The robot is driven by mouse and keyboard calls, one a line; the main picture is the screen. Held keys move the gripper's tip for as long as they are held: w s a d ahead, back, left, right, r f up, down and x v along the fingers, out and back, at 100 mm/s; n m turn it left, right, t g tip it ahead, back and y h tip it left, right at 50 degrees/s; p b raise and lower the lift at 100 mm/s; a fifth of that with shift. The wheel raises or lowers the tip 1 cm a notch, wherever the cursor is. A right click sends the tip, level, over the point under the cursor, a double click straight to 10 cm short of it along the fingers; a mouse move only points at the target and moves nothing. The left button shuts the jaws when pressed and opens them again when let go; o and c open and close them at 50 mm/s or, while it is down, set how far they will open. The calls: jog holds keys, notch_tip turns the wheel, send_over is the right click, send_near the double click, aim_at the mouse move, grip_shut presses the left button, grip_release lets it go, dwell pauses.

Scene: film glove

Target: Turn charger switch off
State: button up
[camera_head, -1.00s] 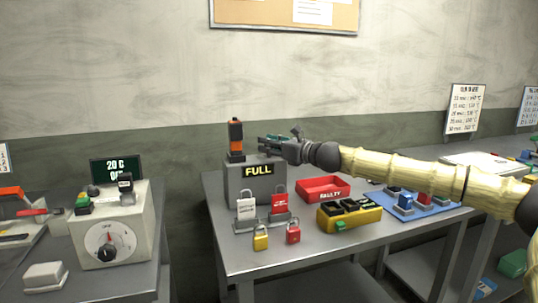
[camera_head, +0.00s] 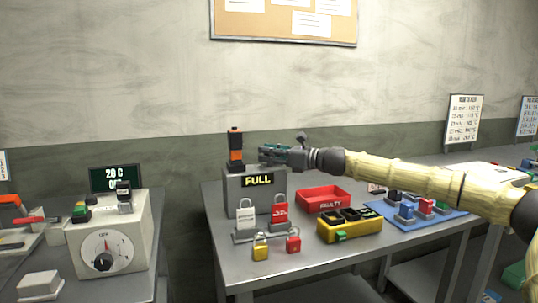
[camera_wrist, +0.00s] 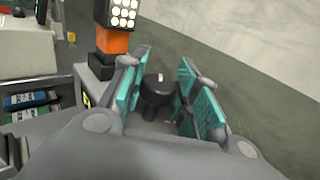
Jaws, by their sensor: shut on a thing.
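The charger (camera_head: 240,203) is a grey box on the middle table, with a lit display (camera_head: 257,181) reading FULL. The charger switch, a black knob with a pale mark (camera_wrist: 158,92), shows in the wrist view between my finger pads. My gripper (camera_head: 264,154) reaches in from the right at the top of the charger. In the head view my fingers hide the knob. An orange and black device (camera_head: 236,147) stands upright on the charger, just left of my fingers.
A red FAULTY tray (camera_head: 323,197), a yellow case (camera_head: 350,229) and a blue mat (camera_head: 435,220) lie to the right. A dial box (camera_head: 125,240) stands on the left table.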

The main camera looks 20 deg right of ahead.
jog(key=o, duration=1)
jog(key=v, duration=1.2)
